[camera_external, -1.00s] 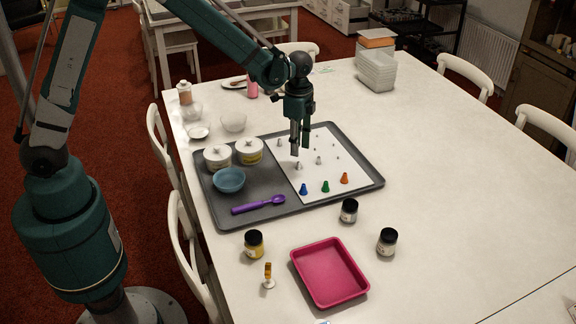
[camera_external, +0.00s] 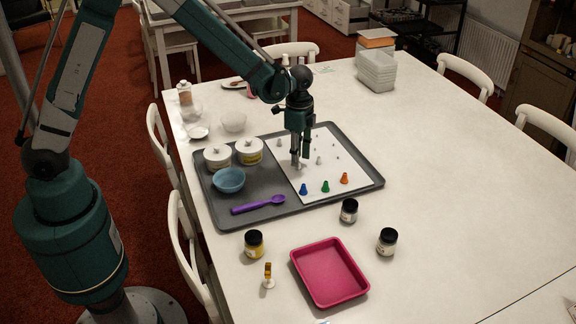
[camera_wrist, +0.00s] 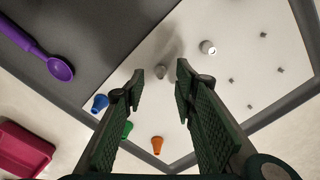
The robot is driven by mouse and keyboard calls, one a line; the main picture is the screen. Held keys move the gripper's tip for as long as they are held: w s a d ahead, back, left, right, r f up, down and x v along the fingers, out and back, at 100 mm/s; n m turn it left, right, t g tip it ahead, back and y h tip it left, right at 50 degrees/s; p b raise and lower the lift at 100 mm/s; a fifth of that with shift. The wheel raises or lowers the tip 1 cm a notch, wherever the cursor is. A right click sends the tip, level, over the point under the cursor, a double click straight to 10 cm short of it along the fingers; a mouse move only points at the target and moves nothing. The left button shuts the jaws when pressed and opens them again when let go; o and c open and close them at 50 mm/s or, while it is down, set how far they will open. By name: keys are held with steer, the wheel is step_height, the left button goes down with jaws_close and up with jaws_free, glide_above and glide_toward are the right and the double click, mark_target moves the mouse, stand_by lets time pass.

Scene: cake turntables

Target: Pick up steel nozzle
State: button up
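My gripper (camera_external: 300,161) points down over the white sheet on the grey tray. In the wrist view its fingers (camera_wrist: 160,70) are open and apart. A small grey steel nozzle (camera_wrist: 161,71) shows between the fingertips, with nothing gripped. A larger pale steel nozzle (camera_wrist: 208,48) stands beyond the right fingertip. In the external view one steel nozzle (camera_external: 319,160) stands just right of my gripper and another (camera_external: 280,142) behind it to the left. The nozzle by the fingertips is partly hidden there.
Blue (camera_external: 304,189), green (camera_external: 325,187) and orange (camera_external: 344,178) cones stand along the sheet's front. A blue bowl (camera_external: 229,180), two white-lidded jars and a purple scoop (camera_external: 258,205) lie to the left. A pink tray (camera_external: 330,272) and dark-lidded jars are in front.

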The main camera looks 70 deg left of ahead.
steer(key=shift+f, duration=1.5)
steer(key=c, duration=0.7)
